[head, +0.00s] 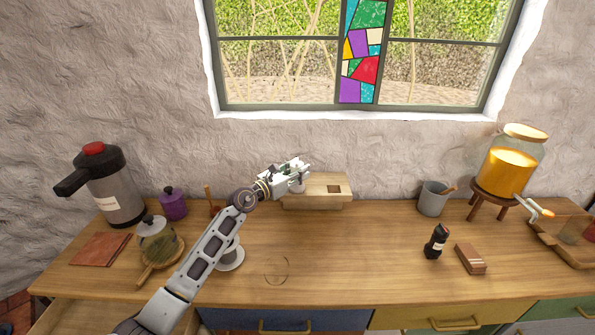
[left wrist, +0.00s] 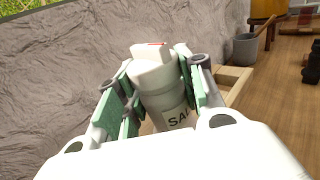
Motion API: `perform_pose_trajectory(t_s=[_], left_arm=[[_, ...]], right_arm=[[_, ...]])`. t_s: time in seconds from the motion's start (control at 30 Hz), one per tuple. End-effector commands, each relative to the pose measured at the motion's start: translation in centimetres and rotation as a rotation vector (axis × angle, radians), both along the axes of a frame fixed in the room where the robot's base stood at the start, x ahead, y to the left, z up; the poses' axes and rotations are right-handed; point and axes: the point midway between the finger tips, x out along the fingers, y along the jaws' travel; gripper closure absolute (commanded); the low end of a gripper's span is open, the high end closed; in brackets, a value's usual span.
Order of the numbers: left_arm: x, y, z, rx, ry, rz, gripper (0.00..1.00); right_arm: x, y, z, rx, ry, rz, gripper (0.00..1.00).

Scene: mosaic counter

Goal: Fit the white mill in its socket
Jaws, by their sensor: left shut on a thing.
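My left gripper (head: 291,174) is shut on the white mill (left wrist: 158,82), which stands between the green finger pads in the left wrist view. The mill has a pale cap and a label of which "SA" can be read. In the head view the gripper and mill are over the left part of the pale wooden stand (head: 318,204) at the wall. I cannot tell whether the mill touches the stand. The stand's edge also shows in the left wrist view (left wrist: 237,85). My right gripper is not in view.
A black mill (head: 436,241) and a brown box (head: 470,259) stand on the right of the counter. A grey pot (head: 432,198) is right of the stand. A black-lidded flask (head: 107,187) and a purple jar (head: 173,203) are at left. The counter's middle front is mostly clear.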

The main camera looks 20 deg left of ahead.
Motion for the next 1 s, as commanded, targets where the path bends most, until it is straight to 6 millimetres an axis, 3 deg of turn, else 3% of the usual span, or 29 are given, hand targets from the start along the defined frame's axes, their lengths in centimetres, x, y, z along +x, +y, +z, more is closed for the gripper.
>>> perform_pose_trajectory(t_s=[0.17,0.2,0.37,0.6,0.8,1.0], left_arm=[[0.0,-0.01,0.07,0.0,-0.001,0.0,1.0],[0.0,-0.01,0.07,0.0,-0.001,0.0,0.6],[0.0,-0.02,0.06,0.0,-0.001,0.0,0.39],[-0.01,-0.03,0.02,0.0,0.0,0.0,0.37],[-0.01,-0.04,-0.04,0.0,0.001,-0.001,0.13],[-0.01,-0.04,-0.02,0.0,0.0,-0.001,0.12]], right_arm=[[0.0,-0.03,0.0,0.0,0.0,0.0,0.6],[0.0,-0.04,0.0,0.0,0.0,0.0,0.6],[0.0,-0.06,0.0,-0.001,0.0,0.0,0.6],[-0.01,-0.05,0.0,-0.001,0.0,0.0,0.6],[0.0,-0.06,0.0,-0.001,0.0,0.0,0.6],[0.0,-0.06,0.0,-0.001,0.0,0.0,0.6]])
